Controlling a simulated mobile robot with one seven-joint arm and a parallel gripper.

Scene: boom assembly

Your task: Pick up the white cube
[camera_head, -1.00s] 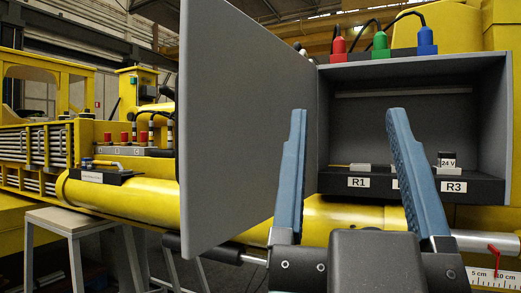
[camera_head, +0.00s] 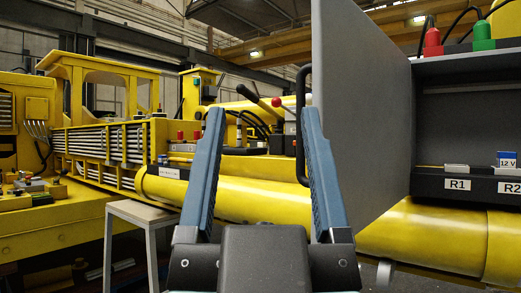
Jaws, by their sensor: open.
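My gripper (camera_head: 264,112) is open and empty, with its two blue fingers pointing up and away in the middle of the view. I cannot make out a clear white cube. A small pale, flat piece (camera_head: 456,168) sits above the R1 label in the grey cabinet at right. A small block marked 12 V (camera_head: 507,159), white and blue, sits above the R2 label, near the right edge. Both are well to the right of my gripper and apart from it.
The cabinet's grey door (camera_head: 362,120) stands open between my gripper and the cabinet interior. Red (camera_head: 432,40) and green (camera_head: 483,38) connectors stand on the cabinet top. A yellow boom (camera_head: 240,200) runs behind my fingers. A grey stool (camera_head: 143,213) stands at left.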

